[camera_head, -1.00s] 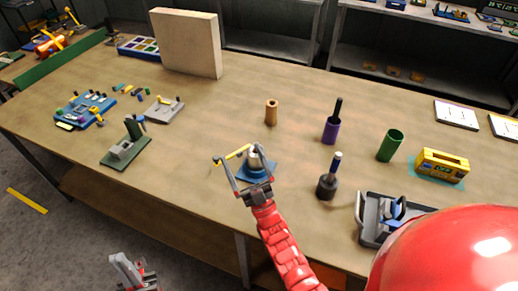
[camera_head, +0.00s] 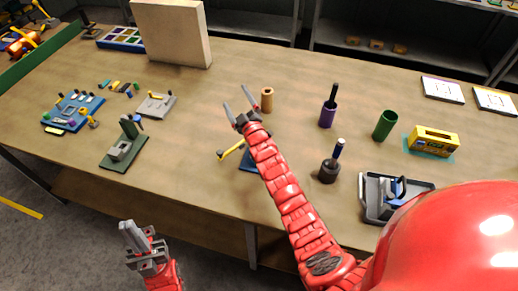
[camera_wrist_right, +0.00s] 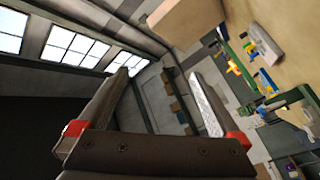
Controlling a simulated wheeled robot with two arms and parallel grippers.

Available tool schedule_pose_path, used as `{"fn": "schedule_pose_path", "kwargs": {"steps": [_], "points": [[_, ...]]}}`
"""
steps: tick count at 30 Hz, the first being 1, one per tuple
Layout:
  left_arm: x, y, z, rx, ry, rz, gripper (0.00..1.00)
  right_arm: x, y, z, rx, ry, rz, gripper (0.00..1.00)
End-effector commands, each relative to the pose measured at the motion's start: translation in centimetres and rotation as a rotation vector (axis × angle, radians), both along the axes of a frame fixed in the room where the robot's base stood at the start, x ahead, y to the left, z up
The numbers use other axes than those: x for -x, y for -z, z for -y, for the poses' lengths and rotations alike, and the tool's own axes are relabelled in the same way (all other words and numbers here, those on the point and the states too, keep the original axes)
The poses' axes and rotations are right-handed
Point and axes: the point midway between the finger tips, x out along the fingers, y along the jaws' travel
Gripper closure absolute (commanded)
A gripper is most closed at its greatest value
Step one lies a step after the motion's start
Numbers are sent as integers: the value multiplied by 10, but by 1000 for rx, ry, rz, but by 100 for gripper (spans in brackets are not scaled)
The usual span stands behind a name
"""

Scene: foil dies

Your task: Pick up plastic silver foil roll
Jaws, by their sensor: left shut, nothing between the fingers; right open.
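No roll that is clearly silver shows in the views now. A copper-brown roll (camera_head: 267,100) stands upright on the table, just right of my right gripper (camera_head: 236,97). A purple roll (camera_head: 327,115) with a dark rod in it and a green hollow roll (camera_head: 385,125) stand further right. My right gripper is open and empty, its fingers pointing to the far side. It also shows open in the right wrist view (camera_wrist_right: 160,75), with no roll between its fingers. My left gripper (camera_head: 126,228) is shut and empty, below the table's front edge.
My right arm partly hides a blue-based press (camera_head: 250,160) with a yellow handle (camera_head: 231,149). A beige upright board (camera_head: 172,35) stands at the back. A green press (camera_head: 125,145), a dark round tool (camera_head: 329,170), a grey tray (camera_head: 370,205) and a yellow box (camera_head: 433,140) stand around.

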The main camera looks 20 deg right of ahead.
Motion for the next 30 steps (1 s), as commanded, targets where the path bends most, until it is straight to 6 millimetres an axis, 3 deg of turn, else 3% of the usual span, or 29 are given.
{"fn": "schedule_pose_path", "kwargs": {"steps": [7,10,12,16,19,25,30], "points": [[0,-8,0,0,0,0,100,-53,9,31,183,127,-298,0],[0,-12,0,0,0,0,100,-65,13,55,274,195,-508,0],[0,-15,0,0,0,0,100,-63,13,70,322,228,-675,0],[0,-21,0,0,0,0,100,-34,9,87,369,237,-995,0],[0,-24,0,0,0,0,100,4,1,86,369,185,-1234,0],[0,-29,0,0,0,0,100,78,-22,60,328,1,-1569,0],[0,-30,0,0,0,0,100,105,-32,49,307,-87,-1671,0]]}}
